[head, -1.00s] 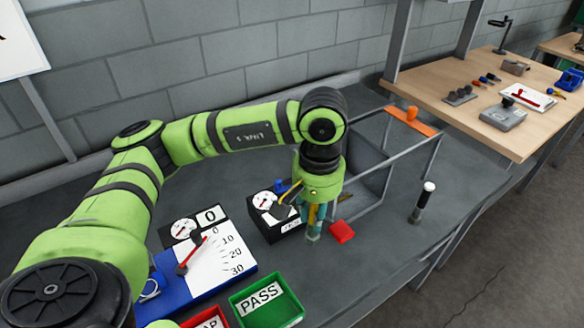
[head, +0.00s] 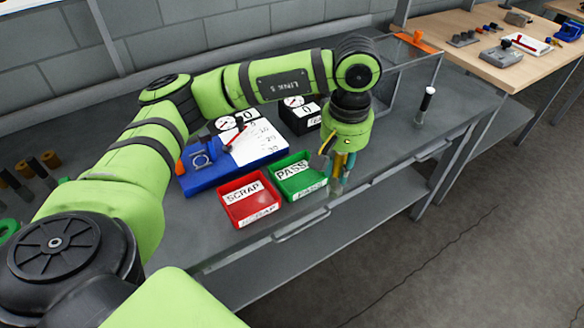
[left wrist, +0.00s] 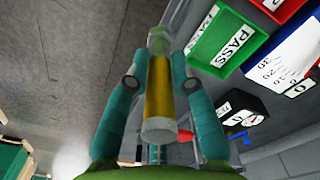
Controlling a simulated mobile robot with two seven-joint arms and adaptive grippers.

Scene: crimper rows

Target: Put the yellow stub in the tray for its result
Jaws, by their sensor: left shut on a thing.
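My left gripper (head: 338,172) is shut on the yellow stub (left wrist: 160,85), a clear-ended rod with a yellow middle. In the left wrist view it sits between the two teal fingers. The gripper points down just right of the green PASS tray (head: 312,191), at the bench's front edge. The red SCRAP tray (head: 235,184) stands left of the green one. Both trays show no contents. The PASS tray also shows in the left wrist view (left wrist: 205,58). My right gripper is out of view.
Behind the trays are a blue block (head: 235,170) with a white scale panel and a red lever, and black dial boxes (head: 298,122) showing 0. A metal frame (head: 425,75) and a black white-topped post (head: 424,106) stand to the right.

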